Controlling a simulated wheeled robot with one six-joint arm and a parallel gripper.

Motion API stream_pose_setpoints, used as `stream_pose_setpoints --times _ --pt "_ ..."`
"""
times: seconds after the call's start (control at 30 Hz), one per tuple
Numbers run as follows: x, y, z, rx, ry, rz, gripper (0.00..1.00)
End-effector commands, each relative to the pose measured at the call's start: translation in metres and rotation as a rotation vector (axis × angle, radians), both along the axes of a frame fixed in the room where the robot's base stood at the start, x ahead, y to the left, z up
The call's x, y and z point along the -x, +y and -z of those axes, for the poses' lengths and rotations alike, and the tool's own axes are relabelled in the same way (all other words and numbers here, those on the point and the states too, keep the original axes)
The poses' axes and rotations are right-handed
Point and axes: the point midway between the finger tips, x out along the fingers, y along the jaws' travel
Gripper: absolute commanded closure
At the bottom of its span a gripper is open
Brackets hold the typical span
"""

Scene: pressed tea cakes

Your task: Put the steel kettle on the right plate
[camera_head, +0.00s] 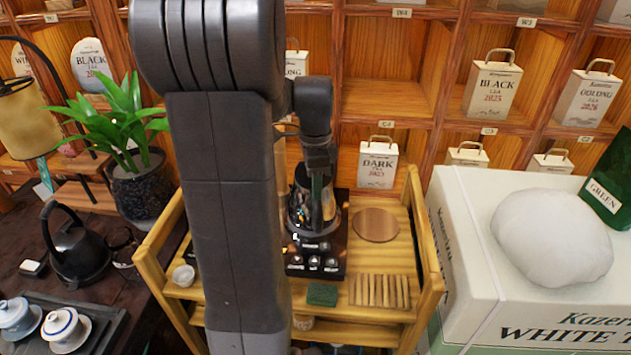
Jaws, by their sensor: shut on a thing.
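The steel kettle (301,206) is shiny and dark, and stands upright at or just above the black control unit (329,270) on the wooden cart. My gripper (318,185) reaches down from above and is shut on the kettle at its upper part. My large arm link hides the left side of the kettle and the left part of the unit. Only the right part of the unit shows, with several buttons along its front. I cannot tell whether the kettle's bottom touches the plate under it.
A round wooden board (376,225), a slatted wooden rest (379,291) and a green pad (322,294) lie on the cart (430,265). A small white cup (183,276) is at its left. A black kettle (78,250) stands on the dark table; a white carton (470,260) stands right.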

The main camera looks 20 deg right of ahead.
Motion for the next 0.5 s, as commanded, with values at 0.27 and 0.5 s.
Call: stream_pose_setpoints --times 0.27,0.5 --pt "-0.0008 -0.0005 -0.0008 0.002 -0.004 0.0 1.0" --pt "-0.0007 -0.0004 0.0029 0.002 -0.003 0.0 1.0"
